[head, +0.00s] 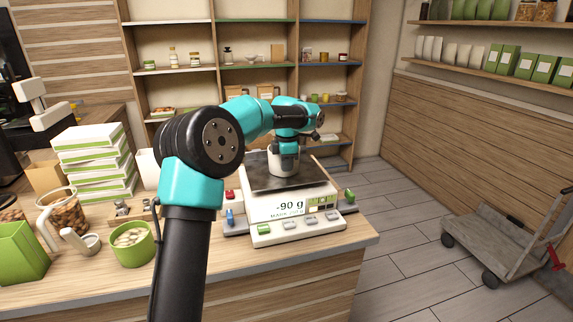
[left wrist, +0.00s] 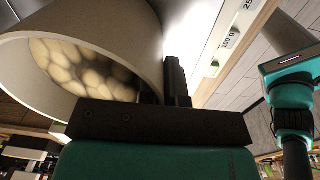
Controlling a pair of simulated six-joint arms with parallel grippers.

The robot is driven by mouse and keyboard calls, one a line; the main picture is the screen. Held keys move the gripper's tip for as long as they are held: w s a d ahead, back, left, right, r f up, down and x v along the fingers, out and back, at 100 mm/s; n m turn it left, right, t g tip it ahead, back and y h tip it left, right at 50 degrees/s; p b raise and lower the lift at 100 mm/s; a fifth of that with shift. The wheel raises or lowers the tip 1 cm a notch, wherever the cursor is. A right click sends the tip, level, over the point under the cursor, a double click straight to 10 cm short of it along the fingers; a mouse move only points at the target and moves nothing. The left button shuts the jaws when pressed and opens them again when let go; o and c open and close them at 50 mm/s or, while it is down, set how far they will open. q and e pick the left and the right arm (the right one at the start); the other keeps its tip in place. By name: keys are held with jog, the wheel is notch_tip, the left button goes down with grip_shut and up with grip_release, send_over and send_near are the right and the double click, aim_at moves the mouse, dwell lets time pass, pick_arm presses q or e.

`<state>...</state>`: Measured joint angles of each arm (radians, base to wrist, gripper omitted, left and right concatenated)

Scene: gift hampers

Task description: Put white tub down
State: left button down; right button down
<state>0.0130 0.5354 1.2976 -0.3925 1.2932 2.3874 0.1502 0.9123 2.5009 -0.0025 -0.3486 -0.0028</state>
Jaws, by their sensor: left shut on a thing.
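The white tub (head: 284,163) is at the dark pan of the scale (head: 262,181); I cannot tell whether it touches the pan. In the left wrist view the tub (left wrist: 128,38) fills the upper left, and pale round pieces (left wrist: 80,68) show inside it. My left gripper (head: 297,143) is shut on the tub's side. Its dark fingers (left wrist: 177,82) show at the tub's wall, with one finger partly hidden. The scale display reads -90 g. My right gripper is not in view.
A green bowl (head: 132,245) of pale pieces, a scoop (head: 82,241), a jar of nuts (head: 66,212) and stacked white-green boxes (head: 94,163) stand left on the wooden counter (head: 255,263). Weights sit beside the scale. Shelves stand behind; a cart (head: 500,245) is on the floor right.

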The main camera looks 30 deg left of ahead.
pick_arm(q)
jog(key=c, duration=1.3)
grip_release()
notch_tip(320, 180, up, 12)
jog(key=shift+s+d+r, duration=0.15)
jog(key=shift+s, duration=0.05)
